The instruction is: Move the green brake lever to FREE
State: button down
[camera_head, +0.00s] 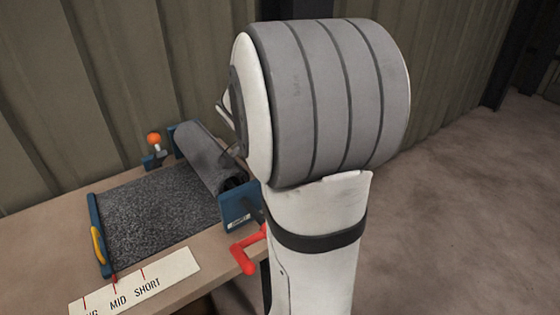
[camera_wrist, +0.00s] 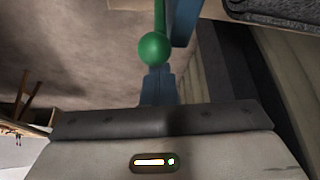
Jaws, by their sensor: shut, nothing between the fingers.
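The green brake lever (camera_wrist: 153,49) shows in the wrist view as a round green knob on a thin green stem that runs up out of the frame. Beside the stem, to its right, is a blue bracket (camera_wrist: 184,22). My gripper (camera_wrist: 158,72) is shut and empty, its tips just below the knob in the picture. I cannot tell whether they touch it. In the head view the green lever is not visible and my arm covers much of the area right of the roll. No FREE marking is readable in either view.
On the bench (camera_head: 45,250) a dark grey cloth (camera_head: 155,215) runs from a roll (camera_head: 208,155) between blue end brackets. A red crank (camera_head: 245,257), an orange knob (camera_head: 154,138) and a MID/SHORT scale plate (camera_head: 135,285) are nearby. A ribbed wall stands behind; floor is open at right.

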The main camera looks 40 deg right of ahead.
jog(key=shift+s+f, duration=0.15)
notch_tip(320, 180, up, 10)
jog(key=a, duration=0.1)
jog(key=shift+w+f, duration=0.15)
jog(key=shift+w, duration=0.1)
jog(key=shift+a, duration=0.1)
dwell(0.4)
jog(key=s+a+f+n+t+y+p, duration=0.1)
jog(key=s+a+f+n+y+p, duration=0.1)
jog(key=s+a+n, duration=0.4)
jog(key=s+a+f+n+t+y+p, duration=0.1)
jog(key=s+a+n, duration=0.6)
jog(key=a, duration=0.8)
notch_tip(320, 180, down, 3)
jog(key=n+y+p, duration=0.1)
jog(key=n+y, duration=0.1)
jog(key=n, duration=0.1)
jog(key=shift+r, duration=0.2)
